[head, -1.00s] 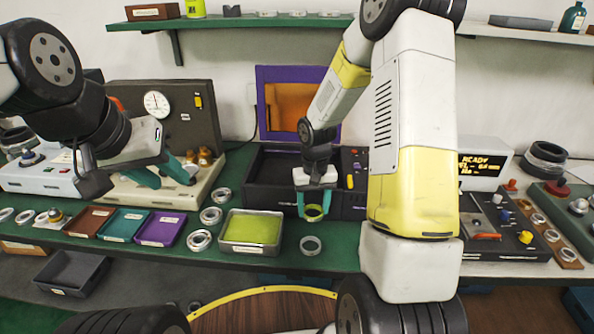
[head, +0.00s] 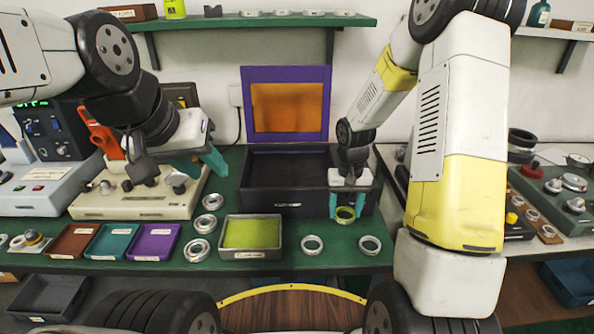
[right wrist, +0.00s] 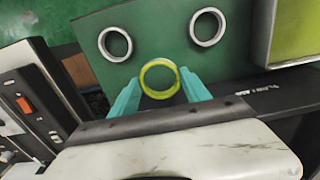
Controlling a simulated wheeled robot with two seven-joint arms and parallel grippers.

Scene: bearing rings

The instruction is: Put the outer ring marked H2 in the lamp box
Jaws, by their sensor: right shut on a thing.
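My right gripper (head: 346,208) is shut on a yellow-green-looking ring (head: 345,220), held upright in front of a black open box (head: 285,199). In the right wrist view the ring (right wrist: 160,96) sits between the teal fingertips of that gripper (right wrist: 160,86). Its marking cannot be read. The black box has a purple-framed orange panel (head: 288,105) standing behind it; I cannot read a label naming it the lamp box. My left gripper (head: 200,165) is empty, with its teal fingers apart, over the cream device at left.
Two silver rings (head: 312,254) (head: 370,254) lie on the green bench near its front edge. A tray with a lime pad (head: 225,250) stands left of them, with more rings beside it. Brown, teal and purple trays (head: 152,243) are further left. A shelf (head: 255,22) runs above.

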